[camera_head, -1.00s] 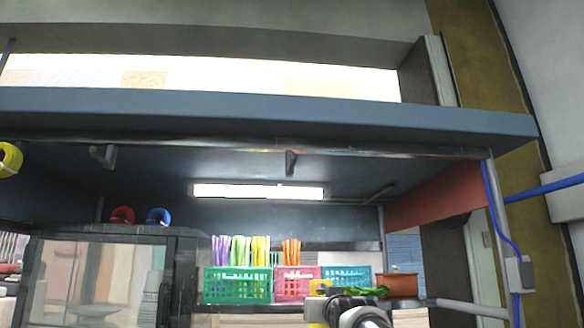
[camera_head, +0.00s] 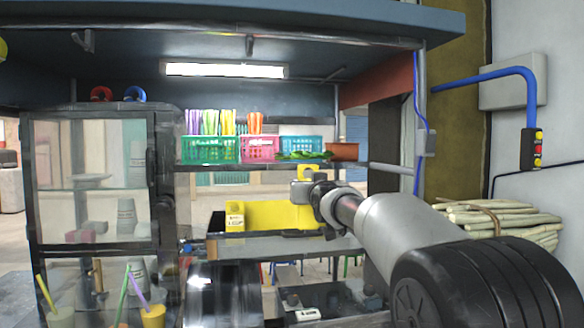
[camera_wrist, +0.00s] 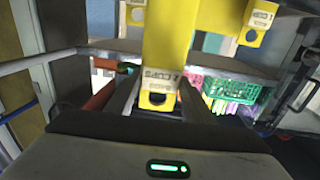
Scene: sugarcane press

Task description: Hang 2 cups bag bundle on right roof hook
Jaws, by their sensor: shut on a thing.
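My gripper (camera_head: 304,188) is in front of the cart, below the shelf. It is shut on a yellow bag bundle (camera_head: 310,172). In the wrist view, the bundle's punched tab with its white "2 CUPS" label (camera_wrist: 158,76) lies between the fingers, and yellow extends from it towards the top. The right roof hook (camera_head: 249,45) hangs from the roof's underside, above and left of my gripper. Nothing shows hanging on it. The gripper's fingertips are partly hidden in the head view.
Another yellow labelled bundle (camera_head: 234,215) stands left of my gripper. Baskets (camera_head: 258,148) and a brown pot (camera_head: 342,151) line the shelf. The glass cabinet (camera_head: 90,180) stands left. The lamp (camera_head: 224,70) is behind the hook. A roof post (camera_head: 421,110) stands right.

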